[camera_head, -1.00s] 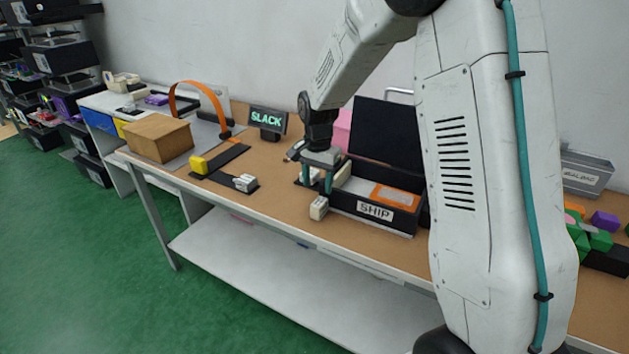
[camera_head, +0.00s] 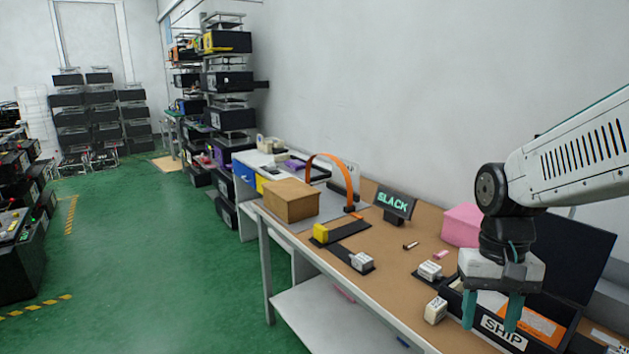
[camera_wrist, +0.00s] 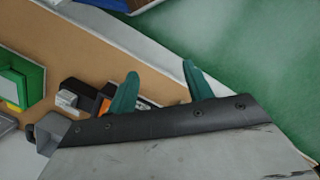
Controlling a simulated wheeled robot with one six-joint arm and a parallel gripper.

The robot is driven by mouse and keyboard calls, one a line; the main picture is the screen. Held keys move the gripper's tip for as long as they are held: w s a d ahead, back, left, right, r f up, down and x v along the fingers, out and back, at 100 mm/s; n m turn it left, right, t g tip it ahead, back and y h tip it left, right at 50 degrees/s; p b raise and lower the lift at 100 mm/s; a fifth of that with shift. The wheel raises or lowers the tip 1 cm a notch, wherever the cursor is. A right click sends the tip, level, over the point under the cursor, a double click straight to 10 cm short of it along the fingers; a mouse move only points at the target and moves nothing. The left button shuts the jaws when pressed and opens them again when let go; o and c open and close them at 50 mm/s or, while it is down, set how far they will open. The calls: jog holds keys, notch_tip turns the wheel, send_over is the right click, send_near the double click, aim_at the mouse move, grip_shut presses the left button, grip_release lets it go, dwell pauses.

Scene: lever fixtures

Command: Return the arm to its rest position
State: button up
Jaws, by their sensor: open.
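My gripper (camera_head: 492,310) is at the right of the head view, pointing down with its two teal fingers apart and nothing between them. It appears in front of the black SHIP box (camera_head: 500,337), whose lid stands open; an orange-framed item (camera_head: 535,324) lies inside. The wrist view shows the open fingers (camera_wrist: 160,85) spread over the table edge. My white arm comes in from the right edge of the head view. Whether the fingertips are inside or in front of the box is hard to tell.
The brown table (camera_head: 385,265) holds a cardboard box (camera_head: 290,201), an orange strap (camera_head: 335,162), a SLACK sign (camera_head: 395,200), a yellow lever block (camera_head: 320,233), small white blocks (camera_head: 435,310) and a pink box (camera_head: 462,225). Green floor (camera_head: 150,270) is open at left.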

jog(key=s+r+n+t, duration=0.1)
jog(key=s+r, duration=0.2)
jog(key=s, duration=0.3)
jog(key=s+a+r+n+t, duration=0.1)
jog(key=s+r+t, duration=0.1)
jog(key=s, duration=0.5)
jog(key=shift+s+a+r, duration=0.15)
jog(key=shift+a+r, duration=0.1)
jog(key=shift+r, duration=0.25)
